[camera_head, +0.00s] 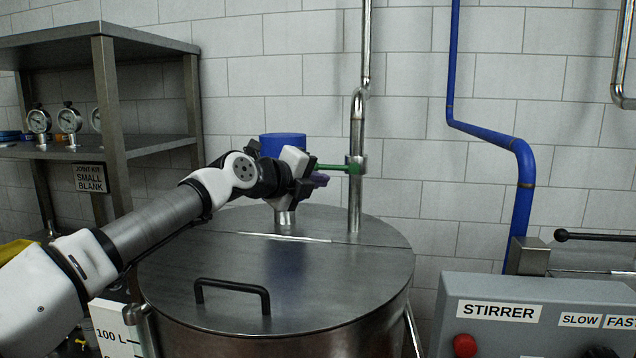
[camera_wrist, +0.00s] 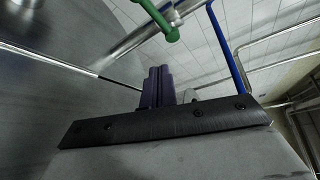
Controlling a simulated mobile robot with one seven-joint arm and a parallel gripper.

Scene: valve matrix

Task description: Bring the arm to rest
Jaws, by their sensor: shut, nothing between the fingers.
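My gripper (camera_head: 320,180) is over the back of the steel kettle's lid (camera_head: 290,285), with its dark purple fingers together and nothing held. In the wrist view my gripper's fingers (camera_wrist: 158,72) show side by side, shut. A green valve handle (camera_head: 332,167) on the steel pipe (camera_head: 357,130) lies just above and beyond the fingers in the head view. In the wrist view the green handle (camera_wrist: 160,20) is apart from the fingertips. My arm reaches in from the lower left, partly hiding the blue cylinder behind it.
The blue cylinder (camera_head: 283,146) stands behind my wrist. A black handle (camera_head: 232,289) rises from the lid's front. The grey stirrer panel (camera_head: 540,315) is at the lower right, a shelf (camera_head: 110,155) with gauges at the left. A blue pipe (camera_head: 495,140) runs down the tiled wall.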

